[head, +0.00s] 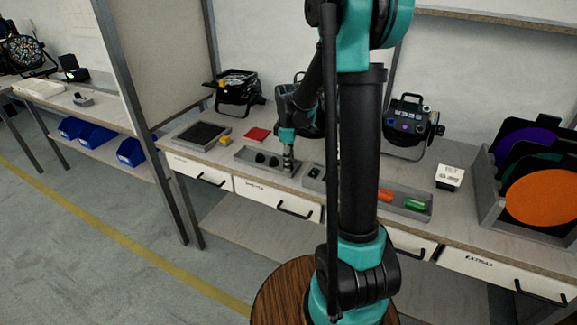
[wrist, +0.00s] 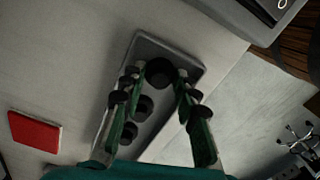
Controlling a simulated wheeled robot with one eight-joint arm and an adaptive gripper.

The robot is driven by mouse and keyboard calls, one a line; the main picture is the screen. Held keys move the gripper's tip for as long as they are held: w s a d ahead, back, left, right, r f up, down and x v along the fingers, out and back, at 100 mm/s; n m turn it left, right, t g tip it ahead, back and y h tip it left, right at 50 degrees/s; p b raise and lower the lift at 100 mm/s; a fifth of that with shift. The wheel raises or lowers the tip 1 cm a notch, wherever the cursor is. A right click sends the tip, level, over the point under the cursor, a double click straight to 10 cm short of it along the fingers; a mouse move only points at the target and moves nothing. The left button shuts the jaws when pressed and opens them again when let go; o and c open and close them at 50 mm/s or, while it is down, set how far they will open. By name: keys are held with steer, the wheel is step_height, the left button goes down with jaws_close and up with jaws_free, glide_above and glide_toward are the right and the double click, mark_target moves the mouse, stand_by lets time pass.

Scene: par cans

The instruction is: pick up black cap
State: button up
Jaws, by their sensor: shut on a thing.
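Black caps stand in a shallow grey tray (head: 240,156) on the workbench; the tray also shows in the wrist view (wrist: 178,55). In the head view, two caps, a left one (head: 260,157) and a right one (head: 273,161), sit left of my gripper (head: 288,168). In the wrist view, my gripper (wrist: 157,74) is shut on one black cap (wrist: 158,68) between its fingertips, at the tray's end. Two more caps, one nearer (wrist: 143,106) and one lower (wrist: 130,130), lie between the fingers' lengths, apart from the held one. I cannot tell whether the held cap touches the tray floor.
A red cloth or pad (head: 257,134) lies behind the tray. A dark mat (head: 201,135) is to the left. Another tray (head: 417,207) with an orange and a green piece is to the right. Stage lights (head: 407,125) stand at the back. Drawers run below the bench top.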

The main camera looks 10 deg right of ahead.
steer(key=shift+r, duration=0.15)
step_height(320, 180, up, 20)
stand_by(0.6)
stand_by(0.5)
